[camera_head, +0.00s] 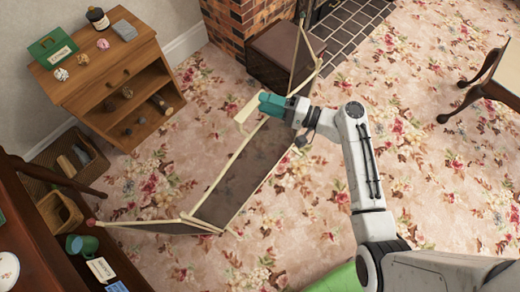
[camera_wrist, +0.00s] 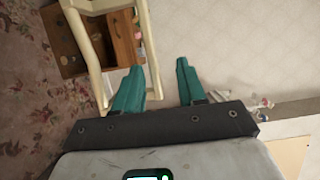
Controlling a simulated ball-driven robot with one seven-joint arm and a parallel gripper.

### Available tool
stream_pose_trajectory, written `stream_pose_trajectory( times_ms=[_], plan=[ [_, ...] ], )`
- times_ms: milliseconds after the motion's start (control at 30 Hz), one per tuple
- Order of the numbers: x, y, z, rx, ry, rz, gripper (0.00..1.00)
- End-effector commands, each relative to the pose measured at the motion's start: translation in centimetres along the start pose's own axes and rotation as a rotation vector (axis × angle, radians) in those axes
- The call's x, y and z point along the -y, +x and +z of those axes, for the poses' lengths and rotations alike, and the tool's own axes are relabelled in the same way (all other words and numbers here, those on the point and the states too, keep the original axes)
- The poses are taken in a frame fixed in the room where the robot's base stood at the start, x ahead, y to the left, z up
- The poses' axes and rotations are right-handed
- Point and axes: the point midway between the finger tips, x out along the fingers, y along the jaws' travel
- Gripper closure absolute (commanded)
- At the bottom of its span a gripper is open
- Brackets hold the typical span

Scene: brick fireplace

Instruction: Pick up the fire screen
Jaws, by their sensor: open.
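The fire screen (camera_head: 240,175) stands unfolded on the floral carpet in the head view. It has cream rails and dark mesh panels, set at angles to each other. My gripper (camera_head: 268,104), with teal fingers, is at the top of its middle panel, beside a short cream top piece. In the wrist view, my gripper (camera_wrist: 160,80) is open, with its fingers apart and pale wall showing between them. The cream frame of the fire screen (camera_wrist: 84,50) shows mainly left of the fingers, and one bar passes behind the left finger. I cannot tell whether they touch.
A wooden shelf unit (camera_head: 108,82) with small objects stands at the upper left. A dark box (camera_head: 272,62) is by the brick fireplace (camera_head: 235,25), behind the screen. A table (camera_head: 500,88) is at the right edge. Open carpet (camera_head: 440,190) lies to the right.

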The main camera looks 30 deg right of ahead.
Motion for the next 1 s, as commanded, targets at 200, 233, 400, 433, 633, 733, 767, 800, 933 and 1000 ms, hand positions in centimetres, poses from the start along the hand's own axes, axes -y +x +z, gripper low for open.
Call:
stream_pose_trajectory(
  times_ms=[200,233,400,433,633,733,767,800,933,1000],
  plan=[
    [-0.1,1.6,0.2,0.002,0.002,0.001,0.6],
    [-0.2,2.0,0.3,0.002,0.002,0.001,0.6],
    [-0.6,4.5,0.5,0.002,0.0,0.0,0.6],
    [-0.6,4.8,0.5,0.002,0.0,0.0,0.6],
    [-0.8,5.7,0.5,0.0,0.0,0.002,0.6],
    [-0.8,5.7,0.5,0.0,0.0,0.002,0.6],
    [-0.8,5.7,0.5,0.0,0.0,0.002,0.6],
    [-0.8,5.7,0.5,0.0,0.0,0.002,0.61],
    [-0.8,5.7,0.5,0.0,0.0,0.001,0.73],
    [-0.8,5.7,0.5,0.0,0.0,0.001,0.8]
  ],
)
